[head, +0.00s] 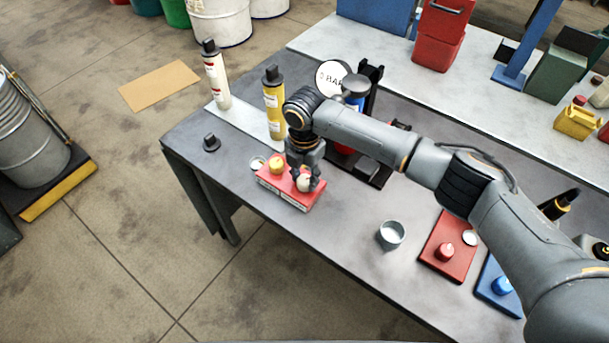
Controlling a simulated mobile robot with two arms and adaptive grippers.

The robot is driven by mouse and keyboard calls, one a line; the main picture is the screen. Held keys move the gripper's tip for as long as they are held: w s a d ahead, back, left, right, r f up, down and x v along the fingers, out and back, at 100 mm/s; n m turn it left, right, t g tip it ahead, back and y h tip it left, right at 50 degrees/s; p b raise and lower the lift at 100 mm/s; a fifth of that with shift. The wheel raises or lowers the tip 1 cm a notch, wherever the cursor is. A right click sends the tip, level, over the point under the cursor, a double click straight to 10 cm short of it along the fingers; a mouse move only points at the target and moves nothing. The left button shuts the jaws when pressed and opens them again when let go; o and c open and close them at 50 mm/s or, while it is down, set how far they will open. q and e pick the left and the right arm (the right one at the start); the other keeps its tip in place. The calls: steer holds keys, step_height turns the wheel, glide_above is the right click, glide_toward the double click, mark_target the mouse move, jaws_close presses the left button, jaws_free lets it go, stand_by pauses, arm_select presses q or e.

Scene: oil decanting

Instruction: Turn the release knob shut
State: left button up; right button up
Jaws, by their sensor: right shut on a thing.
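My right gripper (305,180) points down over a red block (287,194) on the grey bench. Its fingers are closed around a small pale round piece (304,184) at the right end of the block. Whether this piece is the release knob I cannot tell. A yellow round cap (277,163) sits on the block just left of the fingers. Behind the gripper stands a dark-framed device with a round white gauge face (331,77) and a blue-grey top (355,86). My right arm hides much of it, and I make out no release knob there. My left gripper is not in view.
A yellow bottle (274,103) and a white bottle (215,75) stand at the back left. A black cap (211,142) lies near the left edge. A metal cup (391,234), a red tray (449,246) and a blue tray (496,288) are to the right.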

mark_target(305, 179)
steer(key=n, duration=0.6)
steer(key=shift+b, duration=0.35)
steer(key=shift+n, duration=0.4)
steer(key=o, duration=1.2)
step_height(305, 179, up, 12)
